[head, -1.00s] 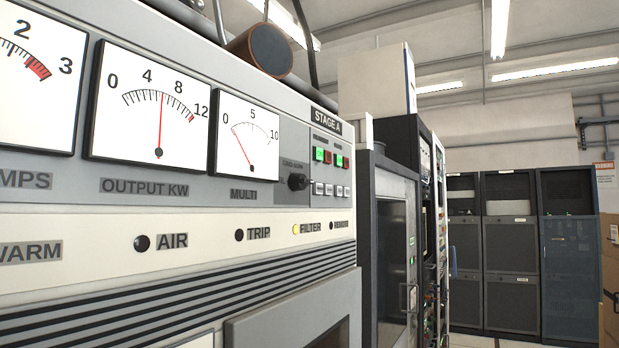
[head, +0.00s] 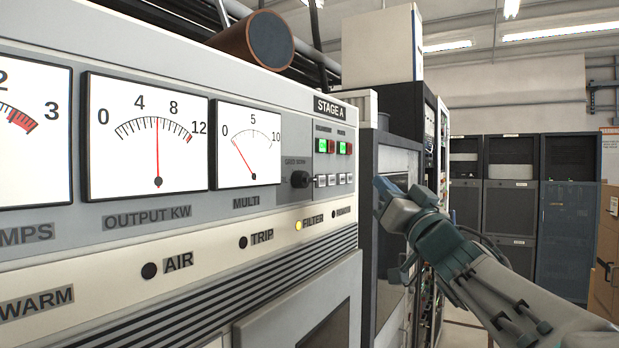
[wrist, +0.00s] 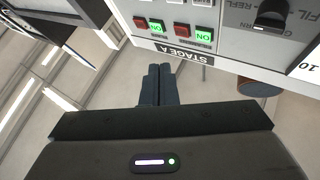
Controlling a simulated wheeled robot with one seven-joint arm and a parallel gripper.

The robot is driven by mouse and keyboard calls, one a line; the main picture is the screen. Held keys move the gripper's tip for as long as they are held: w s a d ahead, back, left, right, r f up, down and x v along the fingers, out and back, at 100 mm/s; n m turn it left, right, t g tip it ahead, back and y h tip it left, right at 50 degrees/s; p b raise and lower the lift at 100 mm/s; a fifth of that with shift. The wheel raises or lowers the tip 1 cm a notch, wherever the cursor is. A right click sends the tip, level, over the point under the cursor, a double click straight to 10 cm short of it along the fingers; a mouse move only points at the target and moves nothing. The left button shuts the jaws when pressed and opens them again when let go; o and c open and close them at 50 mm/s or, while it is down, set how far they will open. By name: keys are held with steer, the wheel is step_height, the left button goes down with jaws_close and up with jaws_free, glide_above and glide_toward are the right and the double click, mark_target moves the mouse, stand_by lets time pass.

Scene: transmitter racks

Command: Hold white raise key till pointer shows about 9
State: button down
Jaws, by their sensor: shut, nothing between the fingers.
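The OUTPUT KW meter (head: 148,137) has a white face marked 0 to 12, and its red pointer (head: 157,150) stands near the middle, at about 6. Small white keys (head: 331,181) sit in a row below the lit green ON buttons on the STAGE A panel; their lettering is too small to read. My gripper (head: 380,192) is shut and empty, to the right of the panel and apart from the keys. In the wrist view its closed fingers (wrist: 160,70) lie below the STAGE A label (wrist: 184,55).
A black knob (head: 299,179) sits just left of the keys. The MULTI meter (head: 248,145) is left of it. The ON buttons (wrist: 156,26) have red buttons beside them. Dark racks (head: 510,208) stand at the back right, with open floor before them.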

mark_target(325, 176)
steer(key=w+a+b, duration=0.2)
steer(key=w+a, duration=0.3)
steer(key=a, duration=0.2)
stand_by(0.6)
steer(key=shift+w+a, duration=0.1)
stand_by(1.8)
steer(key=shift+w+a, duration=0.3)
steer(key=shift+w+a+b, duration=0.2)
steer(key=shift+a+b, duration=0.1)
stand_by(4.2)
